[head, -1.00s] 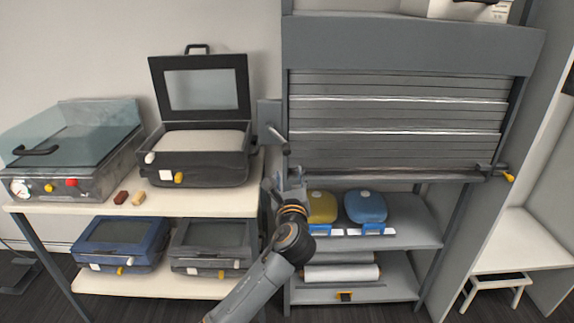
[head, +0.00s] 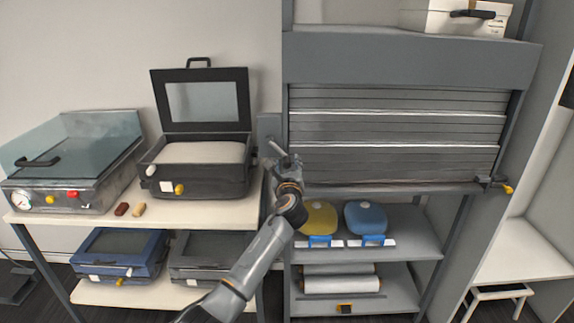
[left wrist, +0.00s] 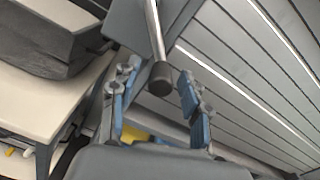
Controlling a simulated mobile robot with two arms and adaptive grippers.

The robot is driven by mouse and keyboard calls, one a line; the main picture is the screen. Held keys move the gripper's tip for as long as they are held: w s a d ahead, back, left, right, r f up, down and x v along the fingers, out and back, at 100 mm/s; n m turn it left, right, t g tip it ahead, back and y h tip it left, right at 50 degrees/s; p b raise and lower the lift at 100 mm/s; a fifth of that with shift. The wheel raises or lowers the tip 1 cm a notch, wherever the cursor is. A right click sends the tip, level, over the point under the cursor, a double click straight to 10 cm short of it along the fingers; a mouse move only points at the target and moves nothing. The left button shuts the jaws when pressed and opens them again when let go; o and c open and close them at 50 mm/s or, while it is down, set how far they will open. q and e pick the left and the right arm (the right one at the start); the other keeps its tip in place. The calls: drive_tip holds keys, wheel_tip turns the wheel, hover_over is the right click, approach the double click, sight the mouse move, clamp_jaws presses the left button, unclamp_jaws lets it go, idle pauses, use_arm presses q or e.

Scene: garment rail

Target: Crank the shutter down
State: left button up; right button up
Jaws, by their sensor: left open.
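The grey slatted shutter (head: 400,140) hangs partway down the front of the rail cabinet, its bottom bar (head: 400,188) above the open shelves. The crank (head: 278,150) sticks out from a grey box at the cabinet's left side. In the left wrist view the crank's metal rod (left wrist: 154,30) ends in a dark round knob (left wrist: 160,78). My left gripper (head: 284,165) is just below the crank; its blue-padded fingers are open on either side of the knob, with visible gaps. My right gripper is out of view.
Yellow (head: 319,217) and blue (head: 365,217) rounded items stand on the shelf under the shutter. A yellow-tipped latch (head: 500,185) sits at the bar's right end. A table (head: 225,215) with an open black case (head: 200,170) is close on the left.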

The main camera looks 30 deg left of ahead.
use_arm(q)
clamp_jaws()
drive_tip(key=shift+a, duration=0.1)
idle(0.3)
drive_tip(key=shift+s+a+f+m+p, duration=0.15)
drive_tip(key=shift+a+m+p, duration=0.25)
drive_tip(key=shift+m+p, duration=0.6)
drive_tip(key=shift+s+a+f+m+p, duration=0.25)
drive_tip(key=shift+s+a+m+p, duration=0.25)
drive_tip(key=shift+m+p, duration=0.7)
drive_tip(key=shift+s+a+f+m+p, duration=0.3)
drive_tip(key=shift+a+m+p, duration=0.45)
drive_tip(key=shift+m+p, duration=0.4)
drive_tip(key=shift+s+a+f+m+p, duration=0.2)
drive_tip(key=shift+s+a+m+p, duration=0.3)
drive_tip(key=shift+m+p, duration=0.65)
drive_tip(key=shift+w+a, duration=0.1)
drive_tip(key=shift+a, duration=0.05)
